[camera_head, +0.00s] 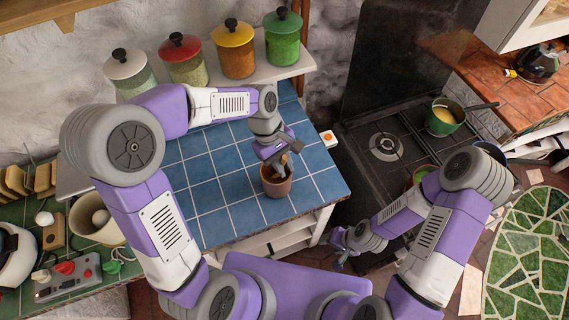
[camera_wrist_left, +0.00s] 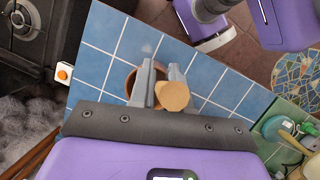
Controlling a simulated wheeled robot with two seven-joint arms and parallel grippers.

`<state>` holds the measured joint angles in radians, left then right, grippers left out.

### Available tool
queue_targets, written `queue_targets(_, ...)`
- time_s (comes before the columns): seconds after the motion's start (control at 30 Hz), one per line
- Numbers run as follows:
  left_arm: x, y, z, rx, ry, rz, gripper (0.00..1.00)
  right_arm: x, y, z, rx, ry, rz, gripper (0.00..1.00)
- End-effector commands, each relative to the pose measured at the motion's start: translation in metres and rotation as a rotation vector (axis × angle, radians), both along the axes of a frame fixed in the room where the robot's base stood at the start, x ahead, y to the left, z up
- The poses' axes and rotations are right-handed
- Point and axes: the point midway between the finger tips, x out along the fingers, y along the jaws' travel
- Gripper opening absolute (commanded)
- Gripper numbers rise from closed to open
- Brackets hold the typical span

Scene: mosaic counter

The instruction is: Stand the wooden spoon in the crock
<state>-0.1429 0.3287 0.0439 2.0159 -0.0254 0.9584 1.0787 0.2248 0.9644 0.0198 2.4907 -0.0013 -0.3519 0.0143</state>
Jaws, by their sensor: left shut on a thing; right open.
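The terracotta crock (camera_head: 277,188) stands on the blue tiled counter near its front right corner. My left gripper (camera_head: 283,157) is right above the crock's mouth, pointing down, and is shut on the wooden spoon. In the left wrist view, the spoon's pale round end (camera_wrist_left: 174,97) shows at the gripper fingers (camera_wrist_left: 161,78), and part of the crock's rim (camera_wrist_left: 131,82) shows behind them. The spoon's lower part is mostly hidden, so I cannot tell how far it is inside the crock. My right gripper (camera_head: 343,250) is open and empty, low in front of the stove.
Several lidded jars stand on a shelf (camera_head: 290,70) behind the counter (camera_head: 210,190). A black stove (camera_head: 400,140) with a green pot (camera_head: 445,117) is to the right. A green tiled surface (camera_head: 70,285) with kitchen items is at the left. The counter around the crock is clear.

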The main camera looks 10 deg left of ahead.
Motion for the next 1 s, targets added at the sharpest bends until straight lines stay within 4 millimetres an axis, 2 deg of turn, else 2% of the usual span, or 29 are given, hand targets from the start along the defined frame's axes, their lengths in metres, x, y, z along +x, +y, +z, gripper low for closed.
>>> queue_targets(0.1,0.003,0.002,-0.013,0.000,0.000,0.000,0.00,0.000,0.000,-0.009,0.000,0.000,0.000,0.56)
queue_targets(0.4,0.008,0.005,-0.034,0.000,0.000,0.000,0.00,0.000,0.000,-0.021,0.000,0.000,0.000,0.56)
queue_targets(0.9,0.010,0.007,-0.040,0.000,0.000,-0.001,0.00,0.000,0.000,-0.024,0.000,0.000,0.000,0.56)
queue_targets(0.93,0.010,0.007,-0.040,0.000,0.000,-0.001,0.19,0.000,0.000,-0.024,0.000,0.000,0.000,0.56)
queue_targets(1.0,0.010,0.007,-0.040,0.000,0.000,-0.001,0.29,0.000,0.000,-0.024,0.000,0.000,0.000,0.56)
